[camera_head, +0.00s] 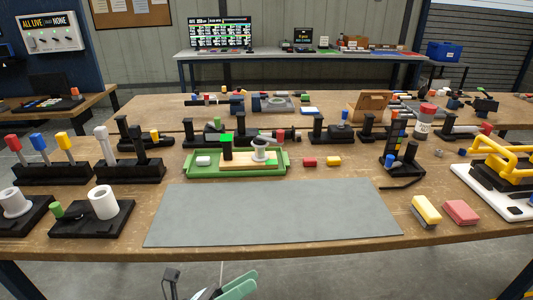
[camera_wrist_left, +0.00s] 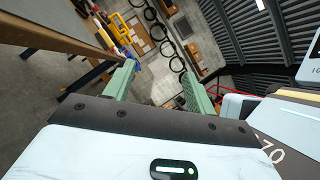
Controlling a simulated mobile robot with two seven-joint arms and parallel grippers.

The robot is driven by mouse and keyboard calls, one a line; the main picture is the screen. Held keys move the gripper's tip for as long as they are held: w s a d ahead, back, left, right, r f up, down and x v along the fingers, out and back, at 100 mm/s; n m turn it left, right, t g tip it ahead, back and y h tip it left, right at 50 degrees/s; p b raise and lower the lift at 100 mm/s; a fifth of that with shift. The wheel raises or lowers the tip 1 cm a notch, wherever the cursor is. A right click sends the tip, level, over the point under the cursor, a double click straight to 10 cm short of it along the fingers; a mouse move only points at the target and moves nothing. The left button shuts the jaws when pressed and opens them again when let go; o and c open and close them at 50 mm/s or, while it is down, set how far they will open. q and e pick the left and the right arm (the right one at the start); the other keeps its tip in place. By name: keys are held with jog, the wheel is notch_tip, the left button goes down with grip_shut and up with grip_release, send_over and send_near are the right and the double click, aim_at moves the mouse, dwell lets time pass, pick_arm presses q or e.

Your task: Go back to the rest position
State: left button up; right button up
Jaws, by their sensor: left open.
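My left gripper (camera_head: 238,288) shows at the bottom edge of the head view, low in front of the table and apart from everything on it. Its green fingers are cut off by the picture edge. In the left wrist view the two green fingers of the left gripper (camera_wrist_left: 158,88) stand apart with nothing between them. Behind them are the floor and distant shelving. My right gripper is in neither view.
The wooden workbench (camera_head: 290,258) has a bare grey mat (camera_head: 270,212) in front. Behind it stands a green tray (camera_head: 284,171). Black tool holders (camera_head: 52,172) line the left, and a yellow sponge (camera_head: 426,210) and pink block (camera_head: 461,212) lie right. The left wrist view shows the bench edge (camera_wrist_left: 75,43).

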pick_arm(q)
jog(key=s+a+f+n+t+y, duration=0.2)
jog(key=a+f+n+t+y, duration=0.35)
jog(key=n, duration=0.75)
jog(key=s+a+f+n+t+y, duration=0.25)
jog(key=a+f+n+y, duration=0.35)
jog(key=f+n+y, duration=0.6)
jog(key=s+a+f+n+g, duration=0.2)
jog(key=s+f+n+g, duration=0.2)
jog(key=s, duration=0.4)
jog(key=s+a+f+n+g, duration=0.2)
jog(key=s+f+n+g, duration=0.1)
jog(key=s+f+n, duration=0.4)
jog(key=shift+s+a+f+n+g+y+p, duration=0.25)
jog(key=shift+s+n+g+y+p, duration=0.2)
jog(key=shift+s+n, duration=0.35)
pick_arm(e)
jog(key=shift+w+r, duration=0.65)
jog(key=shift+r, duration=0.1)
pick_arm(q)
jog(key=shift+f, duration=0.1)
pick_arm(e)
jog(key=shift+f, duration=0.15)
